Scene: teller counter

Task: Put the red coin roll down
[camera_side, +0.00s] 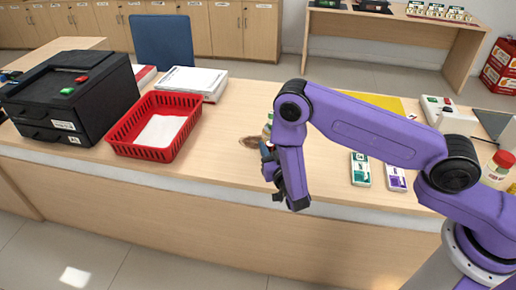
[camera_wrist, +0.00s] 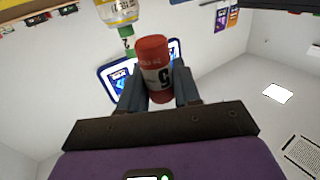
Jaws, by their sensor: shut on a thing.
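The red coin roll (camera_wrist: 153,58) shows in the wrist view, with a white label bearing a dark "5". My gripper (camera_wrist: 157,84) is shut on it, one dark finger on each side. The roll sticks out past the fingertips. In the side view my gripper (camera_side: 270,166) is at the counter's front edge, near the middle, and the arm partly covers it. I cannot make out the roll clearly there.
A red basket (camera_side: 117,139) with white paper stands left of my gripper, beside a black box (camera_side: 75,95). White stacked papers (camera_side: 195,80) lie behind it. Green (camera_side: 360,169) and purple (camera_side: 395,178) packs lie right. A green-tipped bottle (camera_wrist: 117,14) shows in the wrist view.

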